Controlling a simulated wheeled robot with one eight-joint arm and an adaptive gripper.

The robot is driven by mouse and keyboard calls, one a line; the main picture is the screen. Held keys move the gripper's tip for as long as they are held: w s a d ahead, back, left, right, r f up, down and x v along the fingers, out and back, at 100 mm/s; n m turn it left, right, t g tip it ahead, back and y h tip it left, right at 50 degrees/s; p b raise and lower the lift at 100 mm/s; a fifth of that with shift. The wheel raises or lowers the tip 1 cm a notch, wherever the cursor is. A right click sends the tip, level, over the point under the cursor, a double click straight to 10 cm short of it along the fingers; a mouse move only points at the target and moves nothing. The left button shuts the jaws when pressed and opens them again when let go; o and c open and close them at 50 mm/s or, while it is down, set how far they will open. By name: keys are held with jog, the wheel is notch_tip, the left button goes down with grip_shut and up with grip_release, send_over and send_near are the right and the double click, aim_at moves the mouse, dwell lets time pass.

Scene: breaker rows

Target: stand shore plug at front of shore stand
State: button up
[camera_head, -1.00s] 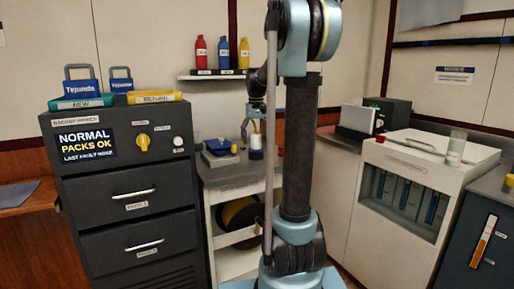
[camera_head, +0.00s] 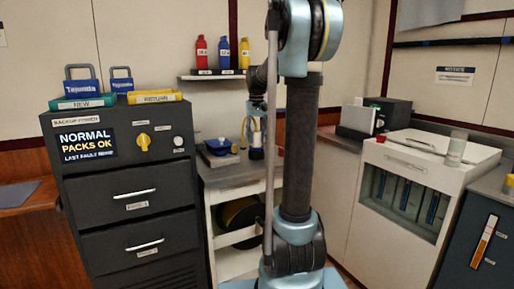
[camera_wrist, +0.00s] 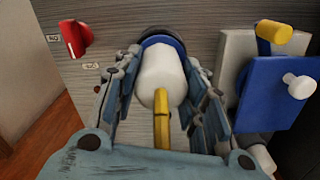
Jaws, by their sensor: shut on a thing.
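In the wrist view my gripper (camera_wrist: 160,105) is shut around a white plug (camera_wrist: 162,72) with a blue band and a dark ring at its far end. A yellow strip lies along the near side of the plug. In the head view the plug (camera_head: 257,153) is at the grey worktop beside my arm, with my gripper (camera_head: 256,137) at it. I cannot tell whether it touches the worktop. To its right in the wrist view is a grey block with a blue plate (camera_wrist: 268,95), a white knob and a yellow handle, apparently the shore stand. It also shows left of the plug in the head view (camera_head: 218,147).
A red knob (camera_wrist: 75,38) with small labels is at the upper left in the wrist view. A dark cabinet (camera_head: 125,190) stands left of the worktop. Red, blue and yellow bottles (camera_head: 222,52) stand on a wall shelf above. A white cabinet (camera_head: 410,185) is at the right.

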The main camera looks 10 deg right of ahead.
jog(key=shift+r, duration=1.75)
jog(key=shift+s, duration=0.1)
